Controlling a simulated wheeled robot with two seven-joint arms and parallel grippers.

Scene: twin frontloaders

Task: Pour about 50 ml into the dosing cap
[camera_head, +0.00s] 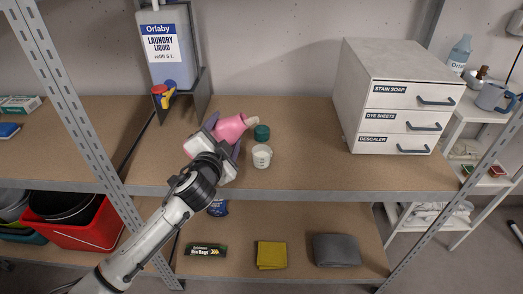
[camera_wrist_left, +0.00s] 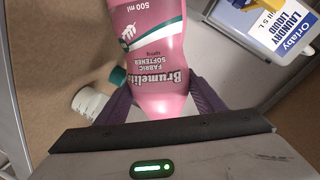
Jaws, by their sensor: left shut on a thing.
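A pink fabric softener bottle (camera_head: 230,127) is tilted well over above the upper shelf, its pale neck pointing right. My left gripper (camera_head: 222,141) is shut on it. In the left wrist view, the bottle (camera_wrist_left: 150,60) sits between the purple fingers (camera_wrist_left: 165,100), its label upside down. The white dosing cap (camera_head: 261,157) stands upright on the shelf, to the right of and nearer than the bottle's neck; it also shows in the left wrist view (camera_wrist_left: 88,102). I cannot see its contents or any stream. My right gripper is not in view.
A green cap (camera_head: 262,132) is on the shelf behind the dosing cap. A grey drawer unit (camera_head: 400,95) stands at the right. The shelf (camera_head: 305,150) between is clear.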

